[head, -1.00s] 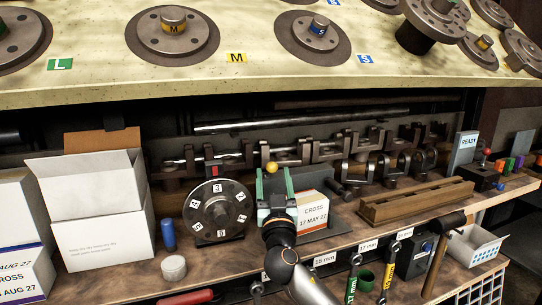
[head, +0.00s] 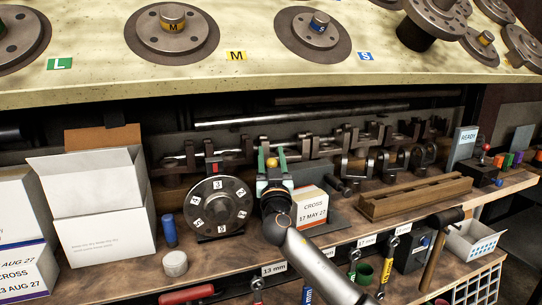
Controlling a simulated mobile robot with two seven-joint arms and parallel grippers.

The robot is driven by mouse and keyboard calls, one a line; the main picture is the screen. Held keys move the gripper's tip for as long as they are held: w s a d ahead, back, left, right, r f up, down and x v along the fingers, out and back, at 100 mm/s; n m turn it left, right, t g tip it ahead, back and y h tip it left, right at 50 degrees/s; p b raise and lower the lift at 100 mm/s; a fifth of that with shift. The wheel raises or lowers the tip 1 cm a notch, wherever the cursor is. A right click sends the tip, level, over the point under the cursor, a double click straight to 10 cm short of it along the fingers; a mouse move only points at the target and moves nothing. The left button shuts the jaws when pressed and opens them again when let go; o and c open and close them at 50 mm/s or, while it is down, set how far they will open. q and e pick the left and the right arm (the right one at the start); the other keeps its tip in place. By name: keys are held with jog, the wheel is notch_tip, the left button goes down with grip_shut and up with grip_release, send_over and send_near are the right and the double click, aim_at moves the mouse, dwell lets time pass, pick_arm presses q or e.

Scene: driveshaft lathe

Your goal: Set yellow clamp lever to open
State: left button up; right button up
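The yellow clamp lever shows as a round yellow knob (head: 271,162) at the back of the wooden bench, just right of the numbered dial. Its stem is hidden behind my gripper. My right gripper (head: 272,167), with green fingers, reaches in from the lower right. Its fingers are apart, one on each side of the knob in the picture, and a gap shows between them. I cannot tell whether either finger touches the knob. My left gripper is not in view.
The dark numbered dial (head: 217,206) stands close left of my gripper. A "CROSS 17 MAY 27" box (head: 311,207) stands close on its right. The pale upper panel (head: 90,75) overhangs above. A blue cylinder (head: 169,230) stands left.

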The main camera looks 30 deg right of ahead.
grip_shut()
dwell(1.1)
